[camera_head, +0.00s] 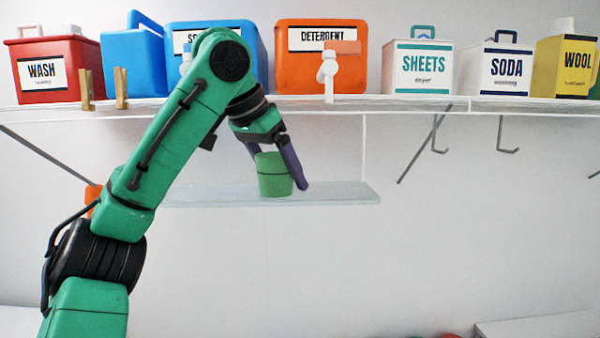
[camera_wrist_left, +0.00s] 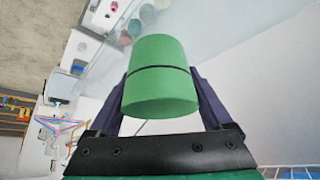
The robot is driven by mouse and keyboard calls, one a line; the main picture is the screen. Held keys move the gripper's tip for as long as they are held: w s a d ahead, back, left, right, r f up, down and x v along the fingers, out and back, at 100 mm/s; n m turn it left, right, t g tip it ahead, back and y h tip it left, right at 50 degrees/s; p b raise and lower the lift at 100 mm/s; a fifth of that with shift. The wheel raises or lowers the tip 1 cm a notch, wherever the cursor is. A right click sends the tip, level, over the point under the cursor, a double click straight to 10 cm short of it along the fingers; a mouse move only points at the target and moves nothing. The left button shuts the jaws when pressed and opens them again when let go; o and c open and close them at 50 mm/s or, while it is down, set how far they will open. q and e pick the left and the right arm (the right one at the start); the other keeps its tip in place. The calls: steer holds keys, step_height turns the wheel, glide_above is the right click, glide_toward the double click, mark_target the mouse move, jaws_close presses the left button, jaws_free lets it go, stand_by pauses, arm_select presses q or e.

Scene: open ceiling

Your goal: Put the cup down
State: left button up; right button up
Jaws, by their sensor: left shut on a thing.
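A green cup (camera_head: 274,174) with a thin dark band is held between the purple fingers of my left gripper (camera_head: 280,168). In the head view the cup is upright, at or just above a pale glass shelf (camera_head: 340,193); I cannot tell whether it touches. In the left wrist view the cup (camera_wrist_left: 160,82) fills the space between the two fingers of the gripper (camera_wrist_left: 160,90), which is shut on it. My right gripper is not in view.
Above the glass shelf, a white shelf (camera_head: 400,103) holds a red wash box (camera_head: 60,93), an orange detergent box (camera_head: 345,65), a sheets box (camera_head: 410,90) and others. Dark hooks (camera_head: 507,135) hang at right. The glass shelf is bare right of the cup.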

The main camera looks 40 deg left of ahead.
arm_select(q)
steer(key=shift+s+a, duration=0.85)
steer(key=shift+a, duration=0.05)
steer(key=o, duration=1.1)
steer(key=shift+s+a, duration=0.1)
steer(key=shift+s, duration=0.05)
steer(key=shift+w+d, duration=0.35)
steer(key=shift+d, duration=0.1)
steer(key=shift+r, duration=0.25)
steer(key=shift+s+a+r, duration=0.2)
steer(key=shift+s+r, duration=0.15)
steer(key=shift+r, duration=0.2)
steer(key=v, duration=1)
steer(key=shift+s+r, duration=0.15)
steer(key=shift+s, duration=0.1)
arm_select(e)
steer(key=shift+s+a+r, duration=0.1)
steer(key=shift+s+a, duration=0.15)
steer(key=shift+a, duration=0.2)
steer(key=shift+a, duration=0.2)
